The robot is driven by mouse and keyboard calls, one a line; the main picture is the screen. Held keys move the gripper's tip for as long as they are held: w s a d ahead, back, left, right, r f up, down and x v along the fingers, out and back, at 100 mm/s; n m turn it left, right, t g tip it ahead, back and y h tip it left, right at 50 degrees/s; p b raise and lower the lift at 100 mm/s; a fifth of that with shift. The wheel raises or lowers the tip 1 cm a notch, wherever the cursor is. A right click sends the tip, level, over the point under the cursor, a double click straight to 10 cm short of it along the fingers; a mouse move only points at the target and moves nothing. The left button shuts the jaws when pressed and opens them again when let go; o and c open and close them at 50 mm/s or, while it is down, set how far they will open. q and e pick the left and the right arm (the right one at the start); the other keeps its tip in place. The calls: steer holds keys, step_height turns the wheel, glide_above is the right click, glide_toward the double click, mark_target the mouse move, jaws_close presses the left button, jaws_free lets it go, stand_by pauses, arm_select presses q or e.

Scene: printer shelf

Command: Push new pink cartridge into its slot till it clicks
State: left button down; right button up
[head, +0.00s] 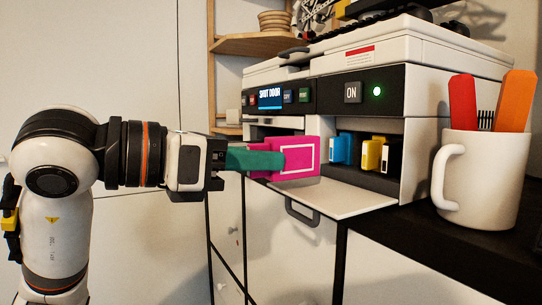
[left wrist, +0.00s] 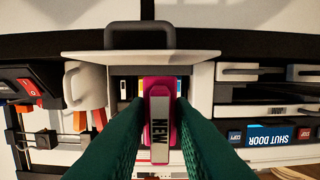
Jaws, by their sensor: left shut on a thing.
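My left gripper (head: 282,160) comes in from the left with teal fingers shut on the pink cartridge (head: 306,158). The cartridge is held level in front of the printer's open cartridge bay. In the left wrist view the cartridge (left wrist: 161,84) sits between both fingertips (left wrist: 161,106), with its "NEW" label showing. In the bay stand a blue cartridge (head: 341,149), a yellow cartridge (head: 371,155) and a black cartridge (head: 391,157). The pink slot is hidden behind the held cartridge, so I cannot tell how far in it is. My right gripper is not in view.
The printer's door flap (head: 350,202) is folded down below the bay. The printer display (head: 270,99) reads "SHUT DOOR", and a green light (head: 377,91) is lit. A white mug (head: 482,180) with tools stands at the right on the dark shelf top.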

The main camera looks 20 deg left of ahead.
mark_target(315, 152)
arm_select(q)
steer(key=shift+s+a, duration=0.25)
steer(key=shift+s, duration=0.05)
steer(key=shift+r, duration=0.2)
steer(key=shift+p+x, duration=0.3)
steer(key=shift+x, duration=0.95)
steer(key=shift+r+x, duration=0.25)
steer(key=shift+x, duration=0.75)
steer(key=shift+r+x, duration=0.1)
steer(key=shift+x, duration=1.2)
steer(key=shift+r+x, duration=0.15)
steer(key=shift+x, duration=1.2)
steer(key=shift+w+d, duration=0.1)
steer(key=shift+w, duration=0.05)
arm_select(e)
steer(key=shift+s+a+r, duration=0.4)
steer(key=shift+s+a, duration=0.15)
arm_select(q)
steer(key=shift+w, duration=0.1)
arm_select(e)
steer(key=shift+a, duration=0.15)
arm_select(q)
steer(key=shift+x, duration=1.5)
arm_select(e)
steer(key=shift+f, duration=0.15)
